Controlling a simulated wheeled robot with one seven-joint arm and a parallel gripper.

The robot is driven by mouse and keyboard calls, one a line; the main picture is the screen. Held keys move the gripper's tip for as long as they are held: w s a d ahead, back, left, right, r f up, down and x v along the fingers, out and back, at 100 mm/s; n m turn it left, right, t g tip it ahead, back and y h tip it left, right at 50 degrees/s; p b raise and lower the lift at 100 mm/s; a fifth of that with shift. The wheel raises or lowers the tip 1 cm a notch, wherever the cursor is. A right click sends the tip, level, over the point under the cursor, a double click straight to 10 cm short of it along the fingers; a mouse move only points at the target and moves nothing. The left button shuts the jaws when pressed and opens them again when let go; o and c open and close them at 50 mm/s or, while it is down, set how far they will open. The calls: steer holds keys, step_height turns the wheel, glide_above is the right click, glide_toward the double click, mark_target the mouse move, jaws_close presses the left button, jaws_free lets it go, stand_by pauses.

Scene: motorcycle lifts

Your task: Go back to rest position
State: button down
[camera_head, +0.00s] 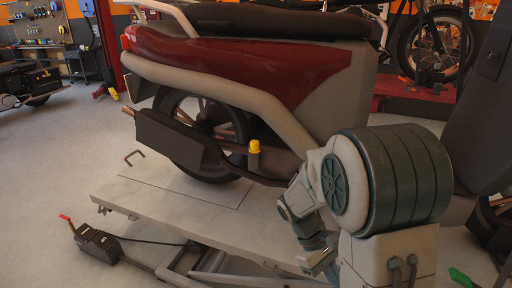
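My arm shows at the lower right, folded, with its large dark green and white joint in front of the motorcycle lift. My gripper (318,262) hangs low at the end of the arm, over the near edge of the lift platform. It is small and partly merged with the arm links, so whether its fingers are open or shut is unclear. I see no object clearly held in it. A red and grey motorcycle (235,60) stands on the lift platform (150,197), left of and behind my arm. A yellow-capped part (254,146) stands out beside its rear wheel.
A dark foot pedal box with a red lever (95,242) lies on the floor left of the lift. A second motorcycle wheel (435,45) is at the back right. A workbench (40,45) stands back left. The floor at left is largely clear.

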steer(key=s+a+r+m+t+y+p, duration=0.1)
steer(key=s+r+m+t+y+p, duration=0.1)
steer(key=r, duration=0.4)
steer(key=s+a+r+m+t+y+p, duration=0.1)
steer(key=s+r+m+t+y+p, duration=0.1)
steer(key=r, duration=0.5)
steer(key=s+a+r+m+t+y+p, duration=0.1)
steer(key=s+r+m+t+p, duration=0.1)
steer(key=r+t+p, duration=0.2)
steer(key=shift+s+a+r+m+y+p, duration=0.4)
steer(key=shift+r+p, duration=0.5)
steer(key=shift+r, duration=0.85)
